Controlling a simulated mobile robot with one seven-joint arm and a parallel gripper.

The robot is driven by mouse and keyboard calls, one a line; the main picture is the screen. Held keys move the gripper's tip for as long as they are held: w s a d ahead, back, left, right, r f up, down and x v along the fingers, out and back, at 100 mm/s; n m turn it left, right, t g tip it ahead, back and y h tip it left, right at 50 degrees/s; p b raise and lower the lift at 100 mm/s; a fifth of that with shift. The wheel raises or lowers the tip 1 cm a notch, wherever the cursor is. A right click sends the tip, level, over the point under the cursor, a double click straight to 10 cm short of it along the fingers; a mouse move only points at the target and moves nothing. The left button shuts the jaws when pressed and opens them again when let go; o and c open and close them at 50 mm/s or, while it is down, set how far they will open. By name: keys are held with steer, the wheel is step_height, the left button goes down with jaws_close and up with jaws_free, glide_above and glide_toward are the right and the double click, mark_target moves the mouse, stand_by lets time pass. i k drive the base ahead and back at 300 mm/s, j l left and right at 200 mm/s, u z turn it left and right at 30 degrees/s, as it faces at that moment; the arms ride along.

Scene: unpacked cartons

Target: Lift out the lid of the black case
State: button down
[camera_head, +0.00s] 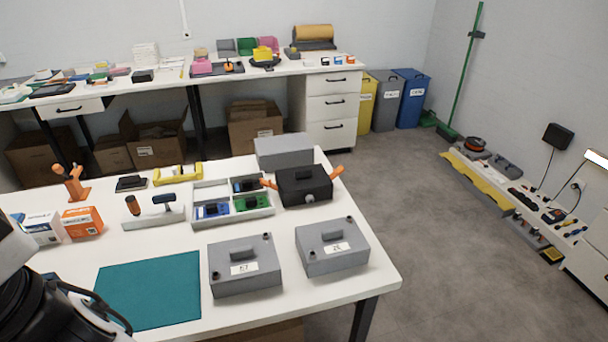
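The black case (307,192) stands on the white table, toward its right back part. It looks closed, with its dark lid (304,175) on top and a raised block in the lid's middle. An orange piece sticks out at each side of the case, and a round grey knob is on its front. My gripper is not in view. Only a white and black part of my arm shows at the lower left, far from the case.
Two grey lidded boxes (245,271) (332,252) stand in front of the case. A divided grey tray (262,212) is close to its left, and a plain grey box (284,151) is behind it. A teal mat (150,290) lies bare at the front left.

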mark_target(314, 176)
steer(key=u, duration=0.25)
steer(key=l+u, duration=0.7)
steer(key=l, duration=0.2)
steer(key=l+u, duration=0.1)
steer(key=l, duration=0.45)
steer(key=k+l+u, duration=0.1)
steer(key=l, duration=0.4)
steer(key=i+l, duration=0.1)
steer(key=l, duration=0.8)
steer(key=i, duration=0.2)
